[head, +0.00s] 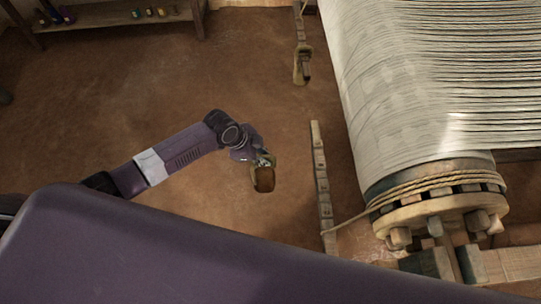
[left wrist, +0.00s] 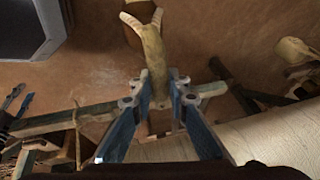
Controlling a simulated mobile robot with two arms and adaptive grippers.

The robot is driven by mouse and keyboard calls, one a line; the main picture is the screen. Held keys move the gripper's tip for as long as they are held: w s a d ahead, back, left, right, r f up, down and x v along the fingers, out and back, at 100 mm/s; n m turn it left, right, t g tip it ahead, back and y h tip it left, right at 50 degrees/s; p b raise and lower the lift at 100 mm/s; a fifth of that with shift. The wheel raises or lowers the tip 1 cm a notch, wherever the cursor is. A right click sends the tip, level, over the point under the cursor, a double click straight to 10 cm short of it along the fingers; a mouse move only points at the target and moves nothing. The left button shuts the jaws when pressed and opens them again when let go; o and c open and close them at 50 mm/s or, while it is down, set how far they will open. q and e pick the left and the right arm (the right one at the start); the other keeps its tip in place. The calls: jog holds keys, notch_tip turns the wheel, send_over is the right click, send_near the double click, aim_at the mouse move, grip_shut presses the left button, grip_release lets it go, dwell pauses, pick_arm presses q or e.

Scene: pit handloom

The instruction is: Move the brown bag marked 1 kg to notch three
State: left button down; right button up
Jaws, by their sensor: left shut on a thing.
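My left gripper (head: 262,159) is shut on the tan strap of a brown bag (head: 264,180), which hangs below it over the earth floor. In the left wrist view the strap (left wrist: 153,55) stands between the blue fingers, and part of the brown bag (left wrist: 138,12) shows at the top edge. No weight mark can be read on it. A notched wooden bar (head: 321,180) is right of the bag, with a clear gap between them. Its notches carry no readable numbers. My right gripper is out of view.
The warp roller (head: 430,205) with rope wound on it is at right; a rope runs from it to the notched bar's near end. A tan bag (head: 302,72) is by a wooden post at the top. A low shelf (head: 120,20) stands top left. Open floor lies left.

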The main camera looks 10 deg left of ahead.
pick_arm(q)
jog(key=shift+s+a+r+p, duration=0.1)
jog(key=shift+s+a+p, duration=0.05)
jog(key=shift+a, duration=0.5)
jog(key=shift+s+a+r+p, duration=0.1)
jog(key=shift+a+r+p, duration=0.05)
jog(key=shift+a, duration=0.45)
jog(key=shift+s+a+r+p, duration=0.1)
jog(key=shift+s+a+p, duration=0.05)
jog(key=shift+a, duration=0.5)
jog(key=s+a, duration=0.1)
jog(key=a, duration=0.5)
jog(key=shift+s+a+r+p, duration=0.2)
jog(key=shift+s+r+p, duration=0.1)
jog(key=shift+s+p, duration=0.1)
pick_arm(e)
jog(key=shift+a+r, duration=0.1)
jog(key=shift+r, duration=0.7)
pick_arm(q)
jog(key=shift+f, duration=0.1)
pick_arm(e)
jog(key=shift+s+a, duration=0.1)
